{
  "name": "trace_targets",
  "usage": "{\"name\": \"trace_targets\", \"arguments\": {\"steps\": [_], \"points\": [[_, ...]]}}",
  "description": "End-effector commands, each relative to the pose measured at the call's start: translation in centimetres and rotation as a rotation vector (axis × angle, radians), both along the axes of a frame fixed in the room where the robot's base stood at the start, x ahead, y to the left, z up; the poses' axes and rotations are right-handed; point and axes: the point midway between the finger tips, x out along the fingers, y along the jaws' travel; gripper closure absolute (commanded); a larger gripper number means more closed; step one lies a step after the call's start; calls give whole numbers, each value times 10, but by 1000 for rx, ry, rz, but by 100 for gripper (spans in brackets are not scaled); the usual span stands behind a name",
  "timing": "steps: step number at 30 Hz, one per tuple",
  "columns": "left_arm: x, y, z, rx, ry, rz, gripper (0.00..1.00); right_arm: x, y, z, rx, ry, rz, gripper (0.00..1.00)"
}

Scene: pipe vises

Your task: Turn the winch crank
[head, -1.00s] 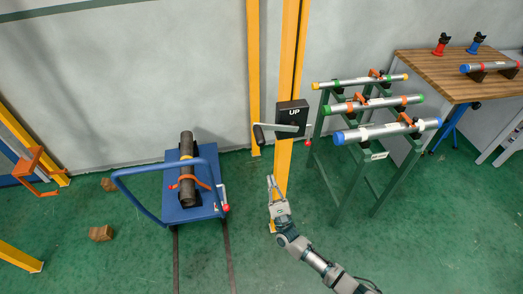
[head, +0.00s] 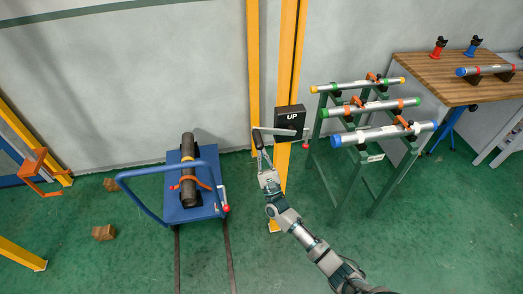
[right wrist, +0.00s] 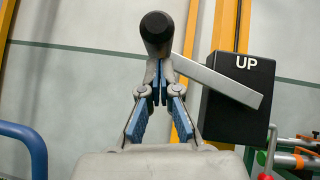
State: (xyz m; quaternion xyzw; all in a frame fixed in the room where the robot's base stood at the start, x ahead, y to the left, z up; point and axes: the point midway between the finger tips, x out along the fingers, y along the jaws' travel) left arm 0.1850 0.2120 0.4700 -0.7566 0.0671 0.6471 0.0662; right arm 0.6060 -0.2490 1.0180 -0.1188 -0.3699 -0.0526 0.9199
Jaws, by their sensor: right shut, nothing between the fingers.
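The winch is a black box marked UP (head: 291,119) on a yellow post. It also shows in the right wrist view (right wrist: 240,108). Its grey crank arm (head: 280,131) points left from the box, and it also shows in the wrist view (right wrist: 218,80). A black round handle (right wrist: 156,28) sits at the arm's outer end. My right gripper (head: 262,157) is just below the handle. In the wrist view its fingers (right wrist: 160,78) meet, empty, below the handle's end. I cannot tell whether they touch the handle. My left gripper is not in view.
A blue cart (head: 190,213) carrying a dark pipe (head: 188,170) stands left on floor rails. A green rack (head: 338,185) with several pipes stands close to the right of the post. A wooden table (head: 440,75) is at the far right. Green floor is open in front.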

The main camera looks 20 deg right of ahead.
Motion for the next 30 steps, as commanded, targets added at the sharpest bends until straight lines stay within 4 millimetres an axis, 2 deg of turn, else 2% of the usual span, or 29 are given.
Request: {"name": "trace_targets", "arguments": {"steps": [9,15,21,30], "points": [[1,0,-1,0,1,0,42,0,0,2,16,-4,0,100],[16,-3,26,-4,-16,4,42,-1,-1,20,173,-37,1,100],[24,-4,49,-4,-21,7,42,-2,-5,38,298,-60,1,100],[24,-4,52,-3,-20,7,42,-3,-6,42,308,-64,0,100]]}}
